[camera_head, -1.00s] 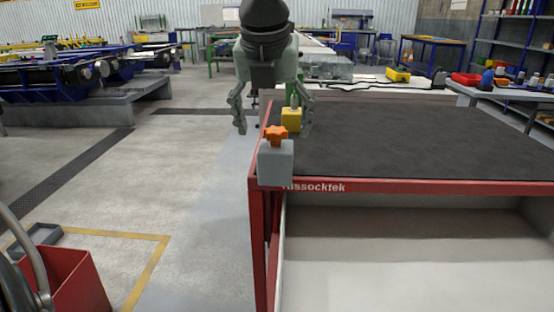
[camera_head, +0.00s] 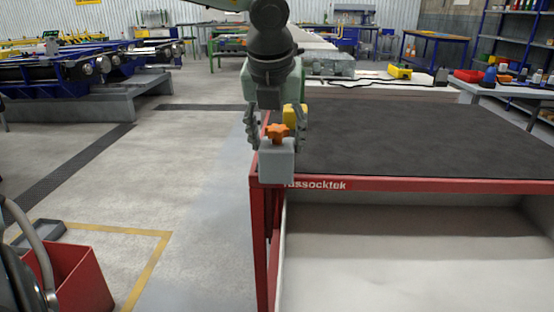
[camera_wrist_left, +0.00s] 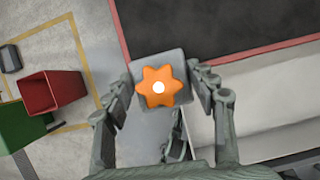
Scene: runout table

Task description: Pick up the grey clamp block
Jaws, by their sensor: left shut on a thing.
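The grey clamp block (camera_head: 277,165) with an orange star knob (camera_head: 277,133) on top sits at the near left corner of the red-framed table (camera_head: 400,186). My left gripper (camera_head: 276,145) comes down over it from above, with a finger on each side. In the left wrist view the gripper (camera_wrist_left: 162,98) has its fingers against both sides of the grey block (camera_wrist_left: 178,59), shut on it, with the orange knob (camera_wrist_left: 158,87) between them. Whether the block is clear of the table cannot be told.
The rest of the dark top (camera_head: 420,135) is clear. A red bin (camera_head: 75,278) stands on the floor at lower left. Open floor lies left of the table.

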